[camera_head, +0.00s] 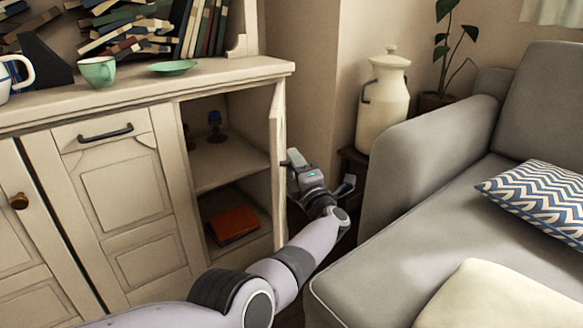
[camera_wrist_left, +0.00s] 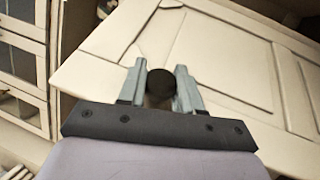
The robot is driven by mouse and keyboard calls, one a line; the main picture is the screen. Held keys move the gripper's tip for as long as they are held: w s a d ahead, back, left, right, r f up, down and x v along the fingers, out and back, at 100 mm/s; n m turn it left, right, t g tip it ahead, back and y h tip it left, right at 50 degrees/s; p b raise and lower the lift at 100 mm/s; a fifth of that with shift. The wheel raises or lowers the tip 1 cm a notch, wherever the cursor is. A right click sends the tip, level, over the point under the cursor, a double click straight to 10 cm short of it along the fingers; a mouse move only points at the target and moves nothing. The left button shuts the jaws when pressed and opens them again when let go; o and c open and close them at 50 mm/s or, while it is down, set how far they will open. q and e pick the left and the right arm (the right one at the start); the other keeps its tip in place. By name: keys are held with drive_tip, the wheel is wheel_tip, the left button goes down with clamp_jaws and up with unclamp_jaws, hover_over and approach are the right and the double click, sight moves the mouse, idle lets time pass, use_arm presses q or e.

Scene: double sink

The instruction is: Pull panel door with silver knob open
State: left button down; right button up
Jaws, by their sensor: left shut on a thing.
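The cream panel door (camera_head: 279,150) of the cabinet stands wide open at the right end, seen almost edge-on. Its panelled face fills much of the left wrist view (camera_wrist_left: 225,75). My left gripper (camera_head: 297,161) is at the door's outer side. In the left wrist view its two fingers (camera_wrist_left: 161,95) are shut on a round knob (camera_wrist_left: 160,82), which looks dark there. The knob is hidden in the head view. The opened compartment (camera_head: 228,145) shows a shelf, a small blue item and an orange-red book. My right gripper is not in view.
A grey sofa (camera_head: 400,250) with cushions stands close to the right of my left arm. A cream milk can (camera_head: 382,105) stands behind it. A cup (camera_head: 97,71) and a green plate (camera_head: 172,67) sit on the cabinet top. A neighbouring panel (camera_head: 120,195) is closed.

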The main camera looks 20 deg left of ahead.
use_arm(q)
drive_tip(key=shift+w+d+g, duration=0.25)
drive_tip(key=shift+g, duration=0.05)
drive_tip(key=shift+d, duration=0.1)
idle(0.3)
drive_tip(key=c, duration=0.8)
unclamp_jaws()
drive_tip(key=shift+s+d, duration=0.1)
